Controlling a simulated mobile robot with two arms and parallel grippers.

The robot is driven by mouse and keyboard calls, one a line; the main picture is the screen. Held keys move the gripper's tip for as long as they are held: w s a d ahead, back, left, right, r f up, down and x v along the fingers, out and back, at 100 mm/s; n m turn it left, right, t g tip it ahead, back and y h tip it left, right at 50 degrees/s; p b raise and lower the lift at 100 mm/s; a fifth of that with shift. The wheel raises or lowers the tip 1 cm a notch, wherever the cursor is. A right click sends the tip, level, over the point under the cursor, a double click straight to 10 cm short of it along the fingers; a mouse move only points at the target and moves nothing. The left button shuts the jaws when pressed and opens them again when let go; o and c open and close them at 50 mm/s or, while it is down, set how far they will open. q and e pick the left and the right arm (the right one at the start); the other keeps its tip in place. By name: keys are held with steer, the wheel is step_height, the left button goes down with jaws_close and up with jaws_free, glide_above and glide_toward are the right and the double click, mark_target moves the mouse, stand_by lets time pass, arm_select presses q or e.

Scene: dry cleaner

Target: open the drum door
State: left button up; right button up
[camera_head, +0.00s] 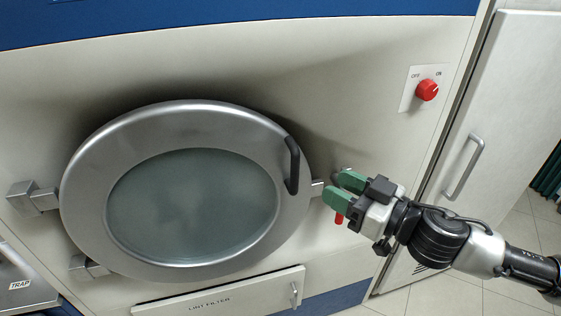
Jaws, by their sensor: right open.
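The round drum door (110,165) has a wide grey metal rim and a frosted glass window (192,207). It looks shut against the white machine front, with metal hinges (36,198) on its left side. A black curved handle (293,166) stands on the right part of the rim. My right gripper (338,191) has green fingertips and is open. It is to the right of the handle and apart from it, near the small metal latch (318,187) at the door's right edge. A small red part (339,218) shows just below the fingers, partly hidden. My left gripper is not in view.
A red off/on knob (427,90) is on a plate at the upper right. A lint filter panel (222,294) with a small handle is below the door. A white cabinet door (510,100) with a bar handle stands at the right. Tiled floor shows at the lower right.

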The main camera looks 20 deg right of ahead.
steer(key=w+p, duration=0.2)
steer(key=p, duration=0.3)
glide_above(294, 187)
steer(key=d, duration=0.1)
steer(key=shift+w, duration=0.1)
steer(key=shift+w+a+f, duration=0.1)
steer(key=shift+w+a, duration=0.2)
steer(key=shift+a, duration=0.05)
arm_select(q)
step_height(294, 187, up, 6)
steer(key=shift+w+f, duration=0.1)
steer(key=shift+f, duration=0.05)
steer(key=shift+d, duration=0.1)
arm_select(e)
jaws_close()
